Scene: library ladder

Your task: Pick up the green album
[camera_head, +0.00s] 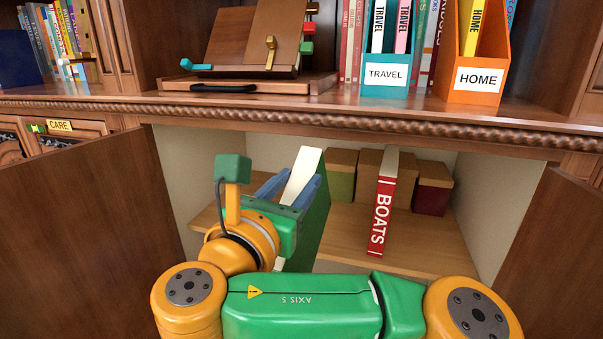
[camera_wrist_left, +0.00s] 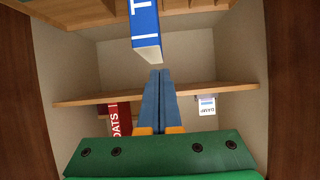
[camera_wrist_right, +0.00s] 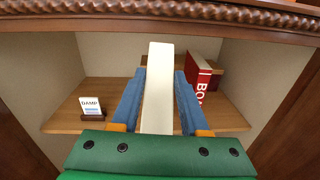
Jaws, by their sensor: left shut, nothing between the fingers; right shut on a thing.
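The green album (camera_head: 318,214) is upright in the open cupboard, leaning a little in the head view, with its pale page edge up and its green cover facing right. My right gripper (camera_head: 291,185) is shut on it, one blue finger on each side. In the right wrist view the album's pale edge (camera_wrist_right: 158,92) runs between the fingers. My arm hides the album's lower end, so I cannot tell whether it touches the shelf. My left gripper (camera_wrist_left: 158,74) shows only in its wrist view, shut and empty, its tips just below a blue book (camera_wrist_left: 145,28).
A red BOATS book (camera_head: 382,205) stands right of the album, with boxes (camera_head: 433,188) behind. A DAMP sign (camera_wrist_right: 91,106) is on the shelf at left. Cupboard doors stand open (camera_head: 85,220) (camera_head: 550,240). Above are TRAVEL (camera_head: 386,77) and HOME (camera_head: 478,82) holders.

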